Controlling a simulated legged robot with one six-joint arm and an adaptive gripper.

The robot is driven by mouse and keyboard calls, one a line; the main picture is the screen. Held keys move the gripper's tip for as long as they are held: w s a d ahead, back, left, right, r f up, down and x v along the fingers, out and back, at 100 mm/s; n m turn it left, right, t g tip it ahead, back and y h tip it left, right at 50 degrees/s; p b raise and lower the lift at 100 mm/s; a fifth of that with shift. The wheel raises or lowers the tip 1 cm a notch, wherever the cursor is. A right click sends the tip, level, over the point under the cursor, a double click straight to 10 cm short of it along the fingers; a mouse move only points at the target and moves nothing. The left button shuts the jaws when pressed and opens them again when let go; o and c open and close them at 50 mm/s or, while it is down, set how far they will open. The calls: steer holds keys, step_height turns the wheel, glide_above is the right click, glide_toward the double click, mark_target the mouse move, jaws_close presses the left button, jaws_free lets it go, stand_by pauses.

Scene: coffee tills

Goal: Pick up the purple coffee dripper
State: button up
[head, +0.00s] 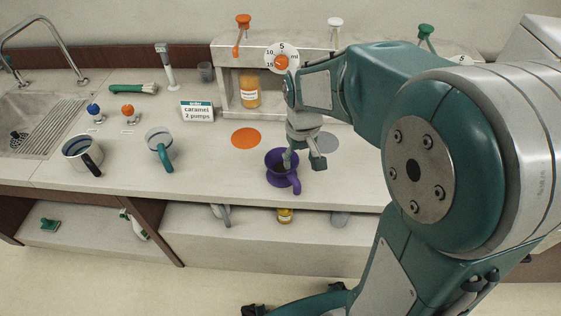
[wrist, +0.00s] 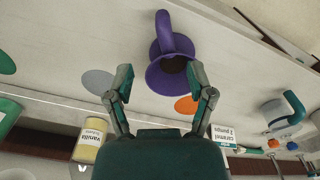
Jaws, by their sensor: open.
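The purple coffee dripper (head: 284,177) stands upright near the front edge of the counter, its handle toward the front. In the wrist view the dripper (wrist: 165,73) shows its flared bowl and loop handle, just beyond my fingertips. My gripper (head: 303,163) is open and empty over the dripper's right side. One finger overlaps the bowl in the head view; the other is right of it. In the wrist view my gripper (wrist: 160,72) has its fingers spread, and the right finger overlaps the bowl's rim. I cannot tell whether a finger touches it.
An orange disc (head: 246,138) and a grey disc (head: 326,142) lie behind the dripper. A caramel order sign (head: 198,111) and syrup bottle (head: 249,90) stand farther back. Two mugs, one a teal-handled mug (head: 160,145), stand left. The counter between mugs and dripper is clear.

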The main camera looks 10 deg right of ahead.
mark_target(297, 188)
step_height(297, 188, down, 6)
steer(key=shift+r, duration=0.25)
steer(key=f, duration=0.5)
steer(key=shift+s+a+f, duration=0.2)
steer(key=shift+s+f, duration=0.05)
steer(key=shift+f, duration=0.05)
jaws_close()
